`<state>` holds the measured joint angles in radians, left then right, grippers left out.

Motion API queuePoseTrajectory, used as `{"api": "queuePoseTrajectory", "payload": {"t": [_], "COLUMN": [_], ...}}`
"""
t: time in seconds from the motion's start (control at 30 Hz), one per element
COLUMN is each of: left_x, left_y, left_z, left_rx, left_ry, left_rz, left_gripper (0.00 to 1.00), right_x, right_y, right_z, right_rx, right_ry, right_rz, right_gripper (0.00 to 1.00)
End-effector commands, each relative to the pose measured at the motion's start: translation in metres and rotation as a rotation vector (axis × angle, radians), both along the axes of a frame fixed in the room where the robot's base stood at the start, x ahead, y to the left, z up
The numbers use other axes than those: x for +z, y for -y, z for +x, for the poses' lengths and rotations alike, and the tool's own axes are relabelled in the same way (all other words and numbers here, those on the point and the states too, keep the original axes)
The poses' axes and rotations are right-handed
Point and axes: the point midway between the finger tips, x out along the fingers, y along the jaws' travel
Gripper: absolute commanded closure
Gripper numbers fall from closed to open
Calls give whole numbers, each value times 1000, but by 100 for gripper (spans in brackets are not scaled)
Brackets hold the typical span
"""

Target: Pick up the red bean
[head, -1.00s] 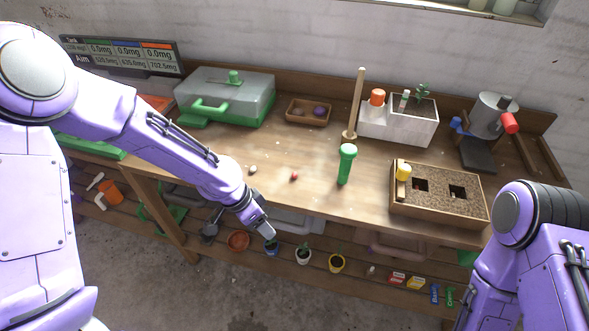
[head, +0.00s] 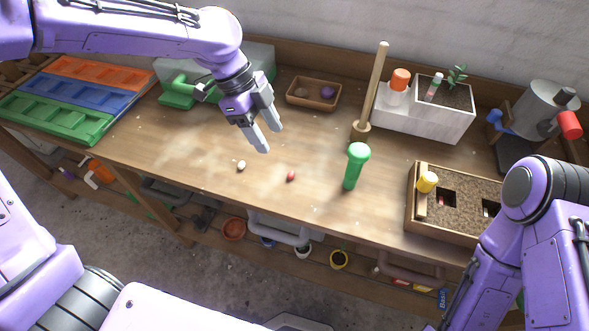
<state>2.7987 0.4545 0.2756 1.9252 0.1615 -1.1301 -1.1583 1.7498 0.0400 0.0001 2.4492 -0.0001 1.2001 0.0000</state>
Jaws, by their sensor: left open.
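The red bean (head: 291,176) lies on the wooden bench top, near its front edge. A white bean (head: 241,166) lies to its left on the same surface. My left gripper (head: 268,138) is in the air over the bench, up and to the left of the red bean, apart from it. Its two grey fingers are spread and nothing is between them. My right arm shows at the lower right, but its gripper is not in view.
A soil box (head: 412,215), white planter (head: 420,120), upright wooden rod (head: 374,90) and small wooden tray (head: 302,103) stand around. Coloured trays (head: 82,94) lie at left. Bench around the beans is clear.

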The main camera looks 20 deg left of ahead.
Motion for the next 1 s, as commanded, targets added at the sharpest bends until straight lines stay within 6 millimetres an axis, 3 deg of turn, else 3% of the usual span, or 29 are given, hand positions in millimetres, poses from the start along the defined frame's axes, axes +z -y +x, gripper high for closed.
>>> {"api": "queuePoseTrajectory", "payload": {"t": [0.03,0.13,0.53,0.8,1.0], "left_x": [-12,-20,-70,-109,-113], "left_y": [-1,-3,14,37,40], "left_z": [0,0,-4,-3,-3], "left_rx": [3,9,23,21,19], "left_ry": [1,-2,-5,-6,-3], "left_rz": [0,0,2,1,-1], "left_gripper": [45,45,45,45,45], "right_x": [-12,-19,-15,-7,-8], "right_y": [0,0,0,0,0], "right_z": [-1,-1,0,0,0], "right_rx": [0,0,0,0,0], "right_ry": [-1,-2,-1,-1,0], "right_rz": [0,0,1,1,0], "right_gripper": [57,57,57,57,57]}}
